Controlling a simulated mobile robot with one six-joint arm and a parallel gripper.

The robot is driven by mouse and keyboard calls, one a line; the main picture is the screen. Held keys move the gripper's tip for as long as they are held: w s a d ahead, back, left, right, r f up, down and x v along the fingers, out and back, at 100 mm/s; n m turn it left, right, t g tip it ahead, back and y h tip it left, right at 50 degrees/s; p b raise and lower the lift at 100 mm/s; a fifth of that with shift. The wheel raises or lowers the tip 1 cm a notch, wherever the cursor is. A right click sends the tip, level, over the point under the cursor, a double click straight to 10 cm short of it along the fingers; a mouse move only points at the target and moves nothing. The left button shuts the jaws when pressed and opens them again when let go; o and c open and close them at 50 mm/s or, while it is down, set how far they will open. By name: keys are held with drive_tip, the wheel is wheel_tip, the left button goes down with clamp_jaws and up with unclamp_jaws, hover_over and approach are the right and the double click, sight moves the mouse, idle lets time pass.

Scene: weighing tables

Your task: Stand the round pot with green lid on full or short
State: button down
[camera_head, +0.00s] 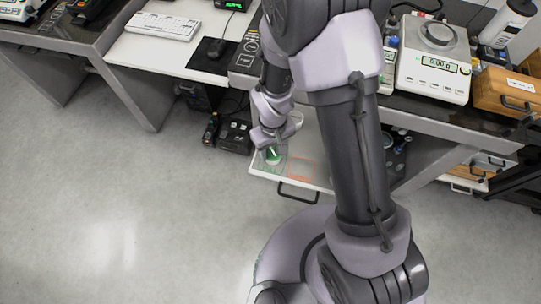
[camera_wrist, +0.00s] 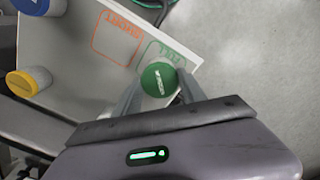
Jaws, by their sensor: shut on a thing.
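The round pot with green lid (camera_wrist: 160,79) is between the two fingers of my gripper (camera_wrist: 158,86), which is shut on it. The pot also shows in the head view (camera_head: 273,157), below my gripper (camera_head: 272,147). It overlaps the green-outlined square marked FULL (camera_wrist: 172,53) in the wrist view; I cannot tell whether its base touches the surface. The orange-outlined square marked SHORT (camera_wrist: 117,37) is bare, beside the green one. Both squares are on a white drawer-like surface (camera_wrist: 62,45). The arm hides part of this surface in the head view.
A blue-lidded pot (camera_wrist: 33,4) and a yellow-lidded pot (camera_wrist: 22,84) stand at the left in the wrist view. The drawer has a dark handle (camera_head: 298,191) at its front. A white balance (camera_head: 434,62) stands on the right table. Open floor (camera_head: 120,200) lies left.

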wheel_tip(320, 180, down, 2)
drive_tip(key=shift+f, duration=0.2)
drive_tip(key=shift+f+b, duration=0.15)
drive_tip(key=shift+b, duration=0.25)
drive_tip(key=c, duration=0.7)
unclamp_jaws()
drive_tip(key=shift+o, duration=0.2)
